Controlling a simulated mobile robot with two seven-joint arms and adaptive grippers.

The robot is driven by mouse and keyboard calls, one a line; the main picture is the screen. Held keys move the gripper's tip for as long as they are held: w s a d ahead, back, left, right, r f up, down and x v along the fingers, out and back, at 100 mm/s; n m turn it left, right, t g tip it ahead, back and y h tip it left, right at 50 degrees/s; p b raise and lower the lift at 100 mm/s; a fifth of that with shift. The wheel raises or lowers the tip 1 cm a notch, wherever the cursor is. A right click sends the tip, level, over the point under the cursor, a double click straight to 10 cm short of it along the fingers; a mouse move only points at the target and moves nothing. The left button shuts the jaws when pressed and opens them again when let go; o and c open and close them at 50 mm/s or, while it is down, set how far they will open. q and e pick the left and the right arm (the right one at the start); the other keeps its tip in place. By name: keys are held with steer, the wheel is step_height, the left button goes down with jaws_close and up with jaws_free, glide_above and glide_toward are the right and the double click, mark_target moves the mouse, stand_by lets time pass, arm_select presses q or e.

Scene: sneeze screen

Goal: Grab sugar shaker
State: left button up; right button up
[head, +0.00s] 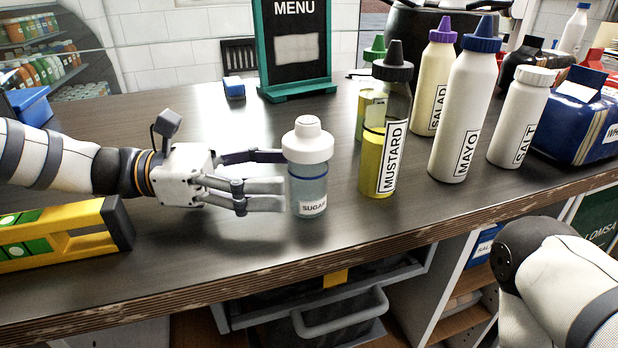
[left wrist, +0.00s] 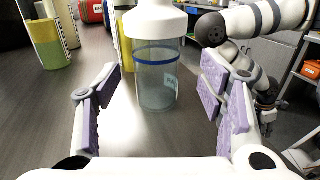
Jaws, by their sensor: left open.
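The sugar shaker (head: 308,180) is a clear jar with a white lid, a blue band and a SUGAR label. It stands upright on the dark counter. In the left wrist view the shaker (left wrist: 157,75) is ahead, between my spread fingers. My left gripper (head: 283,180) is open, its fingertips at the shaker's left side; one finger reaches toward its far side and the others toward its near side. Whether they touch it, I cannot tell. The left gripper's purple finger pads (left wrist: 158,92) also show. My right gripper seems to show small and dark (left wrist: 266,98) in the left wrist view.
A mustard bottle (head: 378,150) stands close to the right of the shaker. Mayo (head: 463,110), salad (head: 434,85) and salt (head: 518,125) bottles stand beyond it. A menu board (head: 292,87) stands behind.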

mark_target(283, 144)
arm_select(q)
steer(key=d, duration=0.5)
steer(key=shift+w+d+r, duration=0.1)
steer(key=shift+w, duration=0.05)
steer(key=c, duration=1.3)
steer(key=shift+o, duration=0.2)
arm_select(e)
steer(key=shift+w+r, duration=0.3)
steer(key=shift+w, duration=0.05)
arm_select(q)
steer(key=shift+r, duration=0.1)
